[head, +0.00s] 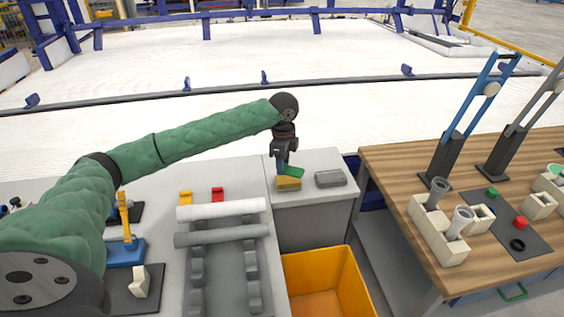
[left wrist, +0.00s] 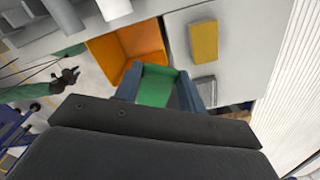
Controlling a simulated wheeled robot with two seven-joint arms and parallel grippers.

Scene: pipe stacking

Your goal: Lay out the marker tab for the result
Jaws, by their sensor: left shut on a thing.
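My left gripper (head: 282,168) is shut on a flat green tab (head: 293,171), above the small grey-white stand. In the left wrist view the green tab (left wrist: 157,86) sits between the blue-grey fingers. In the head view it appears just behind a yellow block (head: 289,184); I cannot tell whether they touch. A grey block (head: 331,178) lies to the right on the same stand. What looks like my right gripper (left wrist: 66,78) shows small and dark in the left wrist view; its jaws are unclear.
An orange bin (head: 325,285) stands in front of the stand. Two pipes, white (head: 222,210) and grey (head: 222,236), lie across a grey rack at left. A wooden table (head: 400,160) at right holds pipe holders (head: 438,230) and tall lever tools (head: 460,135).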

